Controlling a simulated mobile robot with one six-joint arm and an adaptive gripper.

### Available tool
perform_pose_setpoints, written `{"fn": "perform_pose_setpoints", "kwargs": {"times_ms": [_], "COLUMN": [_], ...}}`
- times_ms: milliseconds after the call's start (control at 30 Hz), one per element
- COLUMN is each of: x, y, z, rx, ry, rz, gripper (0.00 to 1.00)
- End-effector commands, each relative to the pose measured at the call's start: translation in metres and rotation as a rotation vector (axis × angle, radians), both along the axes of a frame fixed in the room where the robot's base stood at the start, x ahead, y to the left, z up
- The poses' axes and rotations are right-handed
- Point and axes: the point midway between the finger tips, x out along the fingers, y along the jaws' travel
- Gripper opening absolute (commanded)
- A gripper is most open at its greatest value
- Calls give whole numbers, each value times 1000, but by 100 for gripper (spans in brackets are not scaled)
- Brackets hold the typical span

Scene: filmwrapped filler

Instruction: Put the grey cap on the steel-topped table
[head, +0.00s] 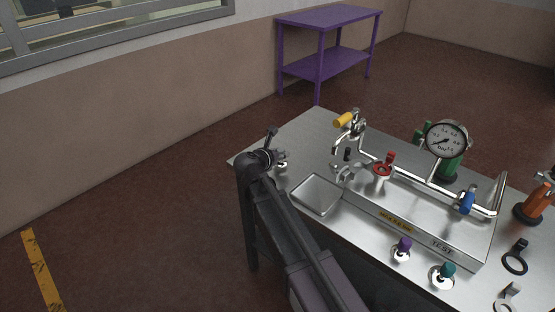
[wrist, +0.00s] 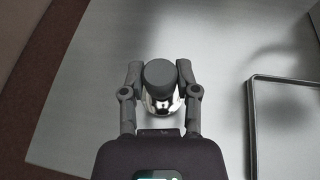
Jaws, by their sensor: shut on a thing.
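The grey cap (wrist: 159,73) is between the fingers of my gripper (wrist: 160,82) in the wrist view. The fingers are shut on it from both sides. A shiny chrome piece (wrist: 160,103) shows just below the cap. In the head view my gripper (head: 272,157) is at the far left corner of the steel-topped table (head: 300,145), low over the top. The cap is mostly hidden there behind the gripper. I cannot tell whether it is seated on the chrome piece or a little above it.
A shallow metal tray (head: 316,194) lies right of my gripper. Beyond it stands a test rig with pipes and a pressure gauge (head: 446,139). A purple cap (head: 404,243) and a teal cap (head: 443,269) stand at the near side. A purple table (head: 328,18) stands at the back.

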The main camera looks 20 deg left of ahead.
Motion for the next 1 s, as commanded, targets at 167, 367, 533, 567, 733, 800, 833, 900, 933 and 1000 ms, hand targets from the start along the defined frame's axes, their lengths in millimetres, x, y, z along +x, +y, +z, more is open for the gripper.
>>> {"fn": "perform_pose_setpoints", "kwargs": {"times_ms": [167,367,533,567,733,800,833,900,933,1000], "x": [0,0,0,0,0,0,0,0,0,0], "y": [0,0,0,0,0,0,0,0,0,0], "z": [-12,-12,-12,-13,-16,-15,-15,-15,-15,-15], "rx": [0,0,0,0,0,0,0,0,0,0], "ry": [0,0,0,0,0,0,0,0,0,0], "rz": [0,0,0,0,0,0,0,0,0,0], "gripper": [0,0,0,0,46,67,75,75,75,75]}}
